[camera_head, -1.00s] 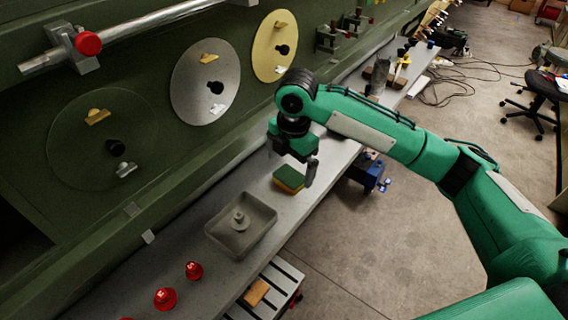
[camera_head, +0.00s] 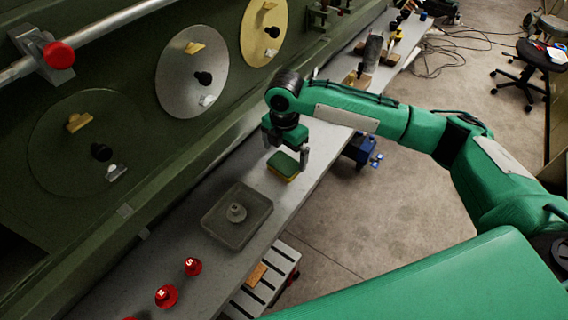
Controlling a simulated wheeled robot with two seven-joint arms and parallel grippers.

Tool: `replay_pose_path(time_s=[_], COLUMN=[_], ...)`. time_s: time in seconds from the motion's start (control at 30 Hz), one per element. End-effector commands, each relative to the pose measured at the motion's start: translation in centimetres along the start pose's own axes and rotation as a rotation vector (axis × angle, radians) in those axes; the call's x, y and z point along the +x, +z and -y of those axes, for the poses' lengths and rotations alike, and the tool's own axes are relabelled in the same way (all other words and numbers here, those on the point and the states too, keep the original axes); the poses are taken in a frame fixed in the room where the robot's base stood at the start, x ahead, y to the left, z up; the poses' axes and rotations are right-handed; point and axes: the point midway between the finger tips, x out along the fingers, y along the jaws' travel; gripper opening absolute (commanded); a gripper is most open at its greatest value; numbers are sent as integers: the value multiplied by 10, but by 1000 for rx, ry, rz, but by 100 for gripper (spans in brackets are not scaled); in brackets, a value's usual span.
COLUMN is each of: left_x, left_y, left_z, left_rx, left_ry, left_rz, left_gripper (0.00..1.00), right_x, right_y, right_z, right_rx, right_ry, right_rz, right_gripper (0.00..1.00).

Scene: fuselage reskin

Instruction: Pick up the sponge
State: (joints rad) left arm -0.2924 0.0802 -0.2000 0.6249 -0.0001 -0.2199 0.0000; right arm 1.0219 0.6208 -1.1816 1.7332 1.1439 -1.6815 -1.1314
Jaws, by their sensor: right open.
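The sponge (camera_head: 284,166) has a green top and a yellow lower layer and lies flat on the grey bench, just behind the grey tray. My right gripper (camera_head: 286,160) points down over it. The gripper is open, with one finger to the right of the sponge and the other to its left, partly hidden. I cannot tell whether the fingers touch the sponge. My left gripper is not in view.
The grey tray (camera_head: 212,232) holds a small grey knob-like part. Red knobs (camera_head: 166,296) stand at the front of the bench. The green fuselage panel with round discs (camera_head: 184,72) rises along the left. Blocks and tools lie farther back.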

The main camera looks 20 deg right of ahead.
Motion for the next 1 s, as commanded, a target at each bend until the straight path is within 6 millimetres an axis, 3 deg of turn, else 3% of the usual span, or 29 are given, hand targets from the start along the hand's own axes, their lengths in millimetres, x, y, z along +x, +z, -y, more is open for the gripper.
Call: replay_pose_path(time_s=[0.1,0.3,0.53,0.77,1.0], left_x=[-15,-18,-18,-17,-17], left_y=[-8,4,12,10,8], left_z=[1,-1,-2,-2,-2], left_rx=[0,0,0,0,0], left_ry=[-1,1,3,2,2], left_rz=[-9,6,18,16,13], left_gripper=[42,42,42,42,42], right_x=[15,38,40,40,40], right_y=[-2,-1,-1,-1,-1], right_z=[0,0,-1,-1,-1], right_rx=[0,0,-1,-1,0], right_ry=[-5,-1,0,0,0], right_rz=[-1,0,1,1,1], right_gripper=[100,100,100,55,55])
